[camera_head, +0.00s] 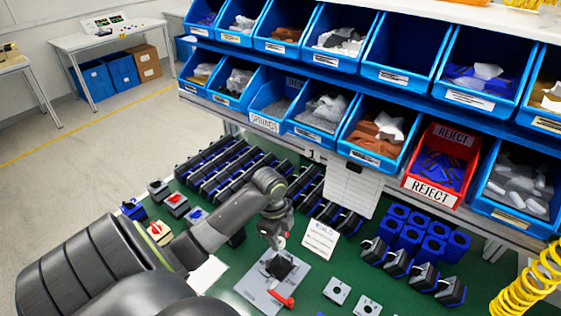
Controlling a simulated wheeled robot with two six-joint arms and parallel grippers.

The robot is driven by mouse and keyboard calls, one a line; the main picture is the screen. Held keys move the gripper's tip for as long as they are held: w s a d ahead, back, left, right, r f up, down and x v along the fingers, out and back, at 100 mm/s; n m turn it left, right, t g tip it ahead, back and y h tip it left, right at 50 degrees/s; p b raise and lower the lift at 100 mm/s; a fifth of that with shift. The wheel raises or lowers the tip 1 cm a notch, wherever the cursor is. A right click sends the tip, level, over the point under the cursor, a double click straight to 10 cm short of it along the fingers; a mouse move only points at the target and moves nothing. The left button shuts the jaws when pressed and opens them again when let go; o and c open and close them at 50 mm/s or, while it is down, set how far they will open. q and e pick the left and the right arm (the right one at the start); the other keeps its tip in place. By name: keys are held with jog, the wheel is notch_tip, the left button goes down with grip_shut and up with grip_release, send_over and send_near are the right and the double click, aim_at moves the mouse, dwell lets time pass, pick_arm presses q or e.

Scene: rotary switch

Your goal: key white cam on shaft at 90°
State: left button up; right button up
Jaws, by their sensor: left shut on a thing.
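My left gripper (277,243) points down just above a grey fixture plate (252,293) on the green bench. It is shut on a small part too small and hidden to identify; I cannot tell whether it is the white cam. A dark switch body (279,267) sits on the plate right under the fingertips, and a red handle (282,299) is at the plate's front. The shaft cannot be made out. I cannot tell whether the held part touches the body. My right gripper is out of view.
Blue bins of parts and a red REJECT bin (440,165) overhang the back. Rows of dark switch units (225,165) stand behind my left arm. Blue blocks (410,230) stand to the right. Two square plates (337,291) lie right of the fixture. A small sign (320,240) stands behind it.

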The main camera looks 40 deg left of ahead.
pick_arm(q)
jog(key=shift+w+f+p, duration=0.1)
jog(key=shift+w+p, duration=0.05)
jog(key=shift+p, duration=0.15)
notch_tip(320, 180, down, 3)
jog(key=shift+f+b, duration=0.1)
jog(key=shift+b, duration=0.9)
jog(key=shift+f+b, duration=0.4)
jog(key=shift+f, duration=0.4)
jog(key=shift+f, duration=0.2)
jog(key=shift+f+b, duration=0.65)
jog(key=shift+f, duration=0.25)
jog(key=o, duration=1)
